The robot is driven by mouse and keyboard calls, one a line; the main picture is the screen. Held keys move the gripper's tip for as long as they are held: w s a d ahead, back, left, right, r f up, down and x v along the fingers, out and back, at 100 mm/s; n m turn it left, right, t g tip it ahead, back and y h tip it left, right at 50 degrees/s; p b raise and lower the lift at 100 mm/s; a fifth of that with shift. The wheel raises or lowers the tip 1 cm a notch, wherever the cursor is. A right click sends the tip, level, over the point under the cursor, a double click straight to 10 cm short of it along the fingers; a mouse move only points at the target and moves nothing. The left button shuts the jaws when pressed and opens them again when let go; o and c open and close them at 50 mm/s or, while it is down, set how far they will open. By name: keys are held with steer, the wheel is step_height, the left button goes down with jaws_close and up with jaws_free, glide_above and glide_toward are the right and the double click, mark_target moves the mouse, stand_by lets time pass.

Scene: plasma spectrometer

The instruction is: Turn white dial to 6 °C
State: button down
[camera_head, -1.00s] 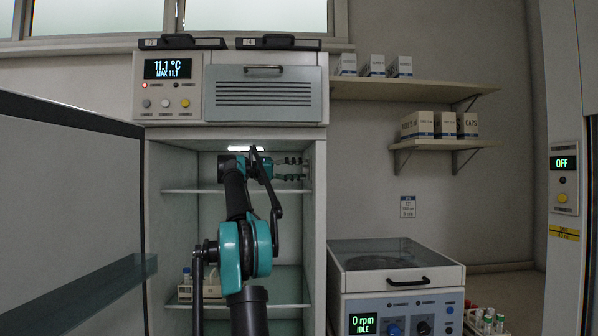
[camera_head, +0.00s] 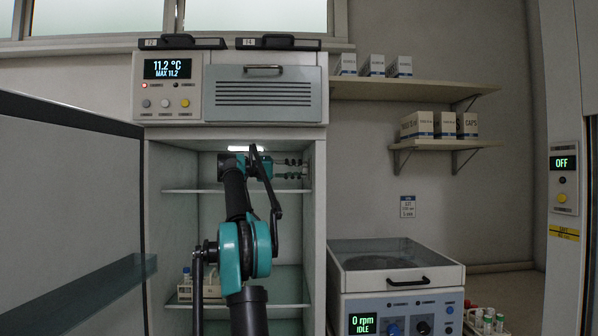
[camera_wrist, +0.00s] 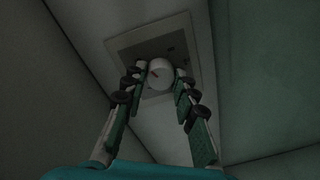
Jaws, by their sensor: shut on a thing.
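The white dial (camera_wrist: 160,73) sits on a grey plate (camera_wrist: 178,42) on the inner wall of the open cabinet. It has a small reddish mark on its face. My gripper (camera_wrist: 160,76) is shut on the dial, one finger on each side of it. In the head view my gripper (camera_head: 291,168) reaches right to the cabinet's inner right wall, above the upper shelf; the dial cannot be made out there. The cabinet's display (camera_head: 168,69) reads 11.2 °C, MAX 11.2, with a red light lit below it.
The open cabinet door (camera_head: 70,190) stands at the left. Glass shelves cross the cabinet, the upper one (camera_head: 205,191) just below my gripper. A small rack of bottles (camera_head: 186,287) sits on the lower shelf. A centrifuge (camera_head: 398,285) stands at the right.

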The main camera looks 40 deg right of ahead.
steer(key=shift+n, duration=1.8)
steer(key=c, duration=1.2)
jaws_free()
steer(key=shift+w, duration=0.1)
steer(key=v, duration=1)
steer(key=shift+w+a, duration=0.25)
steer(key=shift+a, duration=0.1)
steer(key=shift+w+a, duration=0.25)
steer(key=shift+a, duration=0.3)
